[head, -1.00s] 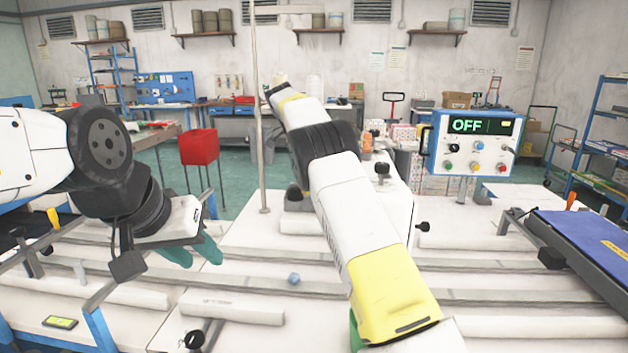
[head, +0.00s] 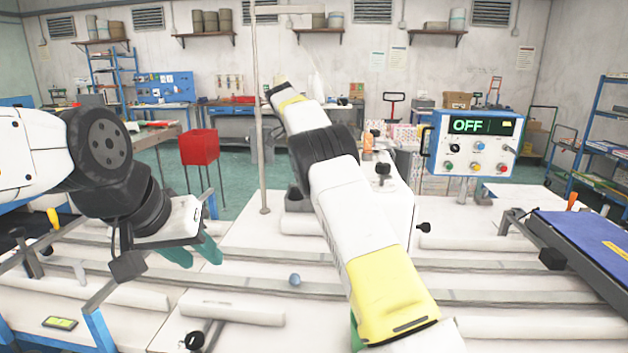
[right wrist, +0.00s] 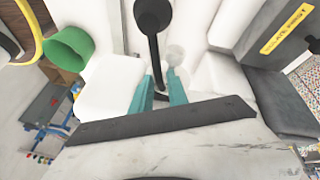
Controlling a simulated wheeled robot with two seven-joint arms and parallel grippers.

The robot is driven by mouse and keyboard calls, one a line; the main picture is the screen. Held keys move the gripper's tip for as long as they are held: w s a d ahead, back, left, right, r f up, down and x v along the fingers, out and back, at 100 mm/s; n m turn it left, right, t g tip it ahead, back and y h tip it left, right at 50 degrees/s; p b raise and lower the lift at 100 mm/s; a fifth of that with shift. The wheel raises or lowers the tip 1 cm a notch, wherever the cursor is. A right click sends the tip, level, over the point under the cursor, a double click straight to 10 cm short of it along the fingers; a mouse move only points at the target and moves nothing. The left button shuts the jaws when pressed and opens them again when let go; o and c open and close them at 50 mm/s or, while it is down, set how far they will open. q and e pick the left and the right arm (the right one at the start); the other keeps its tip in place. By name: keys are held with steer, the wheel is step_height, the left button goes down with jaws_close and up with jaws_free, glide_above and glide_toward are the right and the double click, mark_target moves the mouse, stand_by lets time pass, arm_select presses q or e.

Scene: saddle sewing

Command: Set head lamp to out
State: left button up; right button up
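In the right wrist view, a black stalk with a round black knob (right wrist: 152,14) reaches down between the two teal fingers of my right gripper (right wrist: 162,88). The fingers are apart, one on each side of the stalk, with a gap visible; I cannot tell if they touch it. I cannot tell whether this stalk belongs to the head lamp. My left gripper (head: 193,250) is open and empty over the left table.
A blue-edged control box (head: 472,143) with an OFF display stands behind the machine at right. A green ring-shaped part (right wrist: 68,48) and a grey box labelled ISOLATE FIRST (right wrist: 275,45) flank the right gripper.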

steer(key=shift+r, duration=0.15)
steer(key=shift+d+r, duration=0.15)
steer(key=shift+r, duration=1.45)
steer(key=shift+s+a+r, duration=0.15)
steer(key=shift+s+a, duration=0.15)
steer(key=s+a+r, duration=0.1)
steer(key=s, duration=1.4)
steer(key=shift+s+a, duration=0.15)
steer(key=shift+a, duration=0.2)
steer(key=shift+r, duration=0.1)
